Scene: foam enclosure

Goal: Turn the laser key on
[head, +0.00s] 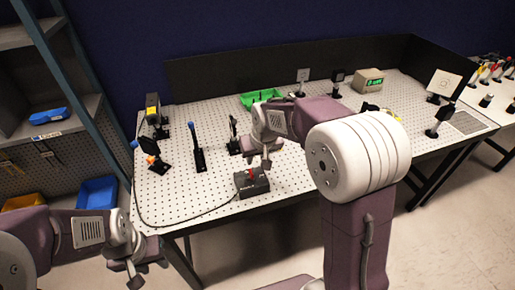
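A small black control box (252,185) with a red part (252,173) on top stands near the front edge of the perforated table. The red part may be the key; it is too small to tell which way it is turned. My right gripper (262,165) points down just above the box, close to the red part. Whether its fingers touch or grip the red part cannot be made out. My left gripper (136,272) is low at the left, off the table's front left corner and away from the box. Its fingers are too small to read.
A black cable runs from the box along the table's left edge. Posts with optics (197,148) stand at the left. A green bin (262,97) and a lit display box (367,81) are at the back. A shelf with blue bins (97,192) stands left.

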